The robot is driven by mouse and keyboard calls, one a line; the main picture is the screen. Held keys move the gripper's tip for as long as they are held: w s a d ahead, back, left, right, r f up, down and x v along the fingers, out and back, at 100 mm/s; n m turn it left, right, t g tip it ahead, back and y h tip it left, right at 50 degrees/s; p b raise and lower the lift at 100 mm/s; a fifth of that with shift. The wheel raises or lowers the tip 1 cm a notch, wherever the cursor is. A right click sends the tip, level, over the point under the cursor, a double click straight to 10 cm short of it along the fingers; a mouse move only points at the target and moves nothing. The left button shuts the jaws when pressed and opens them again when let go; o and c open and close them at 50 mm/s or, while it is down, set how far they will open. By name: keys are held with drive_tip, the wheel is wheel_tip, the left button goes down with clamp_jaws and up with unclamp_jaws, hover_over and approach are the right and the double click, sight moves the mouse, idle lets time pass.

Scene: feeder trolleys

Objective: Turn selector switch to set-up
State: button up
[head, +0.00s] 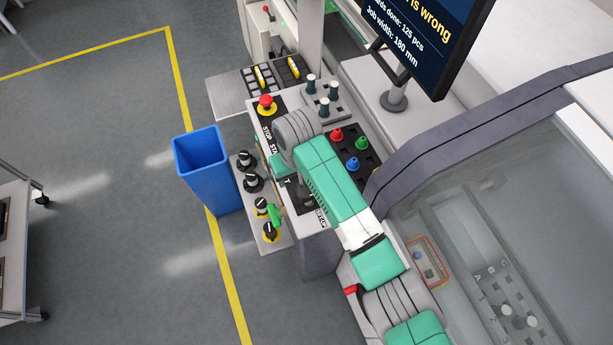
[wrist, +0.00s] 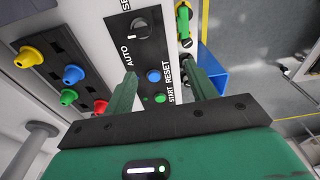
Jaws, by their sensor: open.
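The selector switch (wrist: 140,25) is a round dark knob with a light pointer mark on a black panel, at the top of the wrist view. "AUTO" is printed beside it, and a label starting "SE" is cut off by the top edge. My gripper (wrist: 160,72) is open and empty, its two green fingers apart over the panel. A blue button (wrist: 153,76) and a green start button (wrist: 160,98) show between the fingers. The selector switch lies beyond the fingertips, with no contact visible. In the head view my arm covers much of this panel, and the fingertips are not clear.
A side plate carries several black rotary knobs (head: 252,181), one with a green handle (wrist: 184,22). A red emergency stop (head: 266,103) and coloured connectors (wrist: 73,75) are near the panel. A blue bin (head: 205,170) stands left. A monitor (head: 425,40) overhangs behind.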

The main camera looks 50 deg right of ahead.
drive_tip(key=s, duration=0.1)
drive_tip(key=s+d, duration=0.1)
drive_tip(key=s+f+g, duration=0.1)
drive_tip(key=shift+s+d, duration=0.15)
drive_tip(key=shift+d, duration=0.15)
wheel_tip(320, 180, down, 8)
drive_tip(key=shift+a+f+b, duration=0.1)
drive_tip(key=shift+b, duration=0.45)
drive_tip(key=c, duration=1)
